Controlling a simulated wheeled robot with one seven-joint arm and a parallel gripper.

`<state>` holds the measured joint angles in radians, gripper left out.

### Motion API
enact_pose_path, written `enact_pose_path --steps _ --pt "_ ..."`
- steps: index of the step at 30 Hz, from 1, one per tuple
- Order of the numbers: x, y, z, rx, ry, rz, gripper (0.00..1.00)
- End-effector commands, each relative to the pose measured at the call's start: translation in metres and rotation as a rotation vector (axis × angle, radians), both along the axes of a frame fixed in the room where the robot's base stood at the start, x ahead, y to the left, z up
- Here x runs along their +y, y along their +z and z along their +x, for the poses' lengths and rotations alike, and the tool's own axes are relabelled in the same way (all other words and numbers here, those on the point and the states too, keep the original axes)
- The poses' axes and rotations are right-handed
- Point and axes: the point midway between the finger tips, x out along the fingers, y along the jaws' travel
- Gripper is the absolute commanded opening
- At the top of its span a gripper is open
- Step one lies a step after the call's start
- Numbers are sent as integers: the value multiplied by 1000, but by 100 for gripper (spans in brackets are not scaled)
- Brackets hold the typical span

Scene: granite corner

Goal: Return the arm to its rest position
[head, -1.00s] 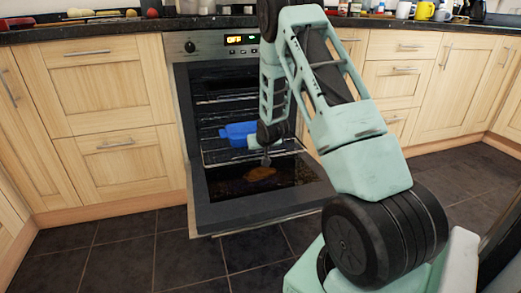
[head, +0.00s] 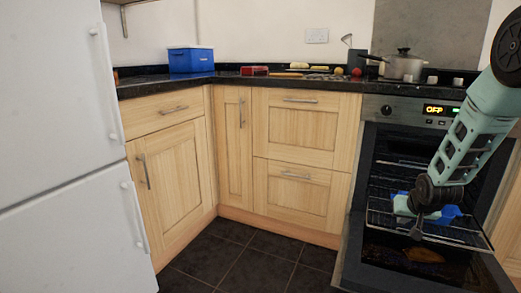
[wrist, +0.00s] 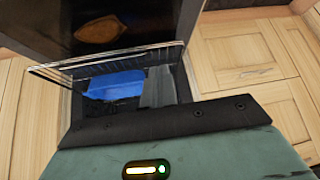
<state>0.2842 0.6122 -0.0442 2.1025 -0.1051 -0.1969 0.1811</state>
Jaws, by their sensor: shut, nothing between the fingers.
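My arm comes in from the right edge of the head view and hangs down in front of the oven. My gripper (head: 416,232) is shut and empty, pointing down over the open oven door (head: 365,270). Behind it, a blue dish (head: 449,213) sits on the pulled-out oven rack (head: 465,236), partly hidden by my gripper. The blue dish also shows in the wrist view (wrist: 116,84). An orange-brown patch (head: 422,255) shows on the door's inner glass; I cannot tell whether it is an object or a reflection.
A white fridge (head: 65,160) stands at the left. Wooden cabinets (head: 302,130) line the corner. The black counter (head: 230,80) holds a blue box (head: 190,60) and a steel pot (head: 402,66). Dark floor (head: 262,258) is clear before the cabinets.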

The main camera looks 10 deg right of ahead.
Motion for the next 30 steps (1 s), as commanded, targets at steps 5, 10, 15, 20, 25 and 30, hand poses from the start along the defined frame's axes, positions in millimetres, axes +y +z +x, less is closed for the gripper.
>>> enact_pose_path --steps 5,10,15,20,25,30 --pt "130 35 -27 109 212 57 0" --pt "236 63 -89 233 431 77 0" --pt "311 86 -176 367 658 54 0" --pt "345 99 -253 476 832 8 0" --pt "355 108 -326 576 990 -63 0" --pt "354 140 -349 614 1035 -89 0"
